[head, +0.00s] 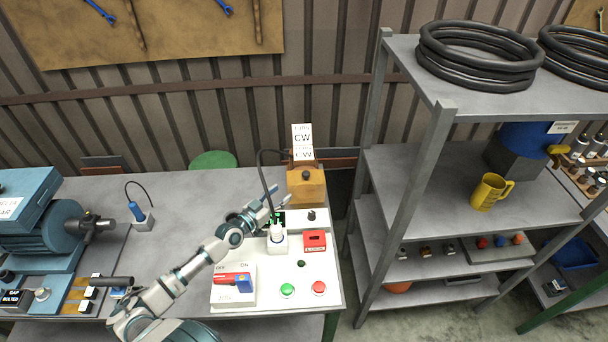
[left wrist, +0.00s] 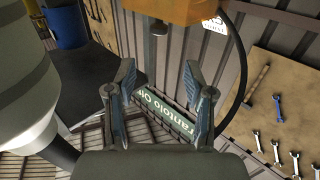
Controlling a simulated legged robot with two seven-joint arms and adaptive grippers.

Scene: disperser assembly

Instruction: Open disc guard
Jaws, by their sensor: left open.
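I cannot tell for sure which part is the disc guard. An orange-brown box (head: 306,188) with a dark knob on top and a white "CW" label (head: 302,142) above it stands at the table's back right corner. My left gripper (head: 274,201) is just in front and to the left of the box. In the left wrist view, its two fingers (left wrist: 160,82) are apart with nothing between them. My right gripper is out of view.
A white control panel (head: 262,300) with buttons and switches lies below my left arm. A black cable (head: 262,172) loops beside the gripper. A blue machine (head: 42,232) stands at left, a grey shelf (head: 415,190) at right. The table middle is clear.

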